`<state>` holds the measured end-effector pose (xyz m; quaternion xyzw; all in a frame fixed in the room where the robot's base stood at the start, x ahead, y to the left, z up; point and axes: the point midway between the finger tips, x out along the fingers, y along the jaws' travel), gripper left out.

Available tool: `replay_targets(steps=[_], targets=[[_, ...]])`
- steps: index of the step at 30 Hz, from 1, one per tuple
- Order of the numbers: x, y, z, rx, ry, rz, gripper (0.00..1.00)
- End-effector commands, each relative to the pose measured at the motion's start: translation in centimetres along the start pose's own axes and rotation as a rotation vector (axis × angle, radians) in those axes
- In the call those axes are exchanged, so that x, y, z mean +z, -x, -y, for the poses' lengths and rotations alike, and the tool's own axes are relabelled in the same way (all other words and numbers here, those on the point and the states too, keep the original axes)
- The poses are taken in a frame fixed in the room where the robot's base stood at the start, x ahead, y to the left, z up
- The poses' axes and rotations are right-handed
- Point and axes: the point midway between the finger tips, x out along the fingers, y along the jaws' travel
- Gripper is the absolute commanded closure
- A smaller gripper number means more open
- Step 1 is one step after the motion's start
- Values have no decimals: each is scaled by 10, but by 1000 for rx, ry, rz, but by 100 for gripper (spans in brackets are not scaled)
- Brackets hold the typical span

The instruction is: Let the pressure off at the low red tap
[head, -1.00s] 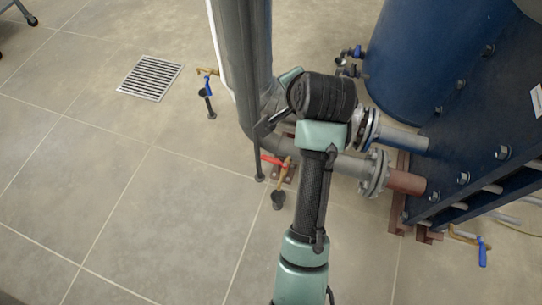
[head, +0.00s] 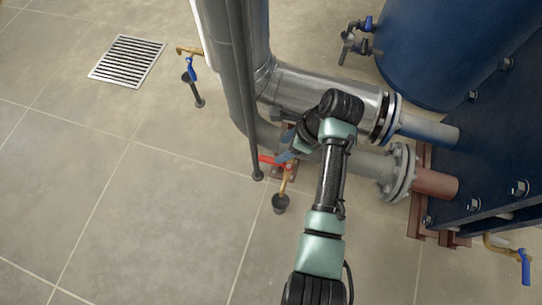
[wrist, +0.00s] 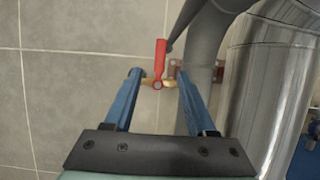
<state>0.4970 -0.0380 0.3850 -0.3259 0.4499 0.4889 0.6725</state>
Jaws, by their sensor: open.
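The low red tap has a red lever (head: 268,160) and a brass body (head: 288,174), low on the grey pipe near the floor. In the wrist view the red lever (wrist: 160,57) points up the picture from the brass body (wrist: 157,84). My gripper (head: 286,156) is at the tap in the head view, partly hidden by my arm. In the wrist view my gripper (wrist: 159,73) is open, with its blue fingers to the left and right of the lever's base. I cannot tell whether the fingertips reach around the lever or stop short. Nothing is held.
A dark funnel (head: 280,202) stands below the tap. A thin dark post (head: 250,100) and a shiny pipe (head: 318,93) stand close by. Blue-handled taps show at the left (head: 191,69) and lower right (head: 524,268). Floor at left, with a drain grate (head: 127,61), is open.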

Motion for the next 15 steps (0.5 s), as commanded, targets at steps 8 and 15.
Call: replay_targets(steps=[8, 15], targets=[[-3, -61, 0, 0, 1, -1, 44], [-1, -86, 0, 0, 1, -1, 44]])
